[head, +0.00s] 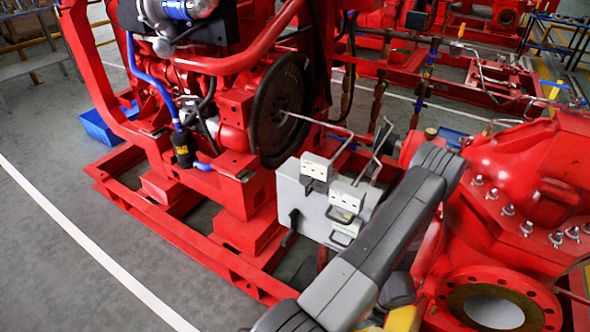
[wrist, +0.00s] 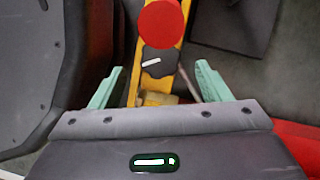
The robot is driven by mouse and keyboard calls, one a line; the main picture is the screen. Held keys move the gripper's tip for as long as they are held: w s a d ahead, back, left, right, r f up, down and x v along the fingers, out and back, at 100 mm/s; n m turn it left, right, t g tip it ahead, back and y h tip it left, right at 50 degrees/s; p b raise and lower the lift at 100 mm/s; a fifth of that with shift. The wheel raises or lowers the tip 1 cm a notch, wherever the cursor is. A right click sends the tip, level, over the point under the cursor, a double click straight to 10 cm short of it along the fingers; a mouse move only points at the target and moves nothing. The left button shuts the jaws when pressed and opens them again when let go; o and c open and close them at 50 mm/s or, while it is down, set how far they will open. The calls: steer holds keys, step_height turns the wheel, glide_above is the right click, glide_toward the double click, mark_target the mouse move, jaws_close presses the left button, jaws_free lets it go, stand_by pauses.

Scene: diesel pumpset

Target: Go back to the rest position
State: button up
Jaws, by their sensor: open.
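My gripper (wrist: 159,68) shows in the wrist view with its two pale green fingers wide apart and nothing held between them. Beyond the fingers is a yellow panel or bar (wrist: 178,92) with a round red disc or button (wrist: 160,22) and a black knob (wrist: 158,62) bearing a white mark. The gap between the fingertips and the knob cannot be judged. In the head view my dark grey arm crosses the lower middle, and my gripper cannot be made out there.
A red engine frame (head: 210,265) with a flywheel (head: 282,110) stands left of my arm. A grey box with switches and handles (head: 318,205) is close beside the arm. A red pump casing (head: 530,175) stands on the right. Grey floor (head: 50,250) is open at the lower left.

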steer(key=p+v, duration=0.1)
steer(key=v, duration=0.8)
steer(key=shift+d+r+p, duration=0.2)
steer(key=shift+r+p, duration=0.1)
steer(key=shift+r, duration=0.05)
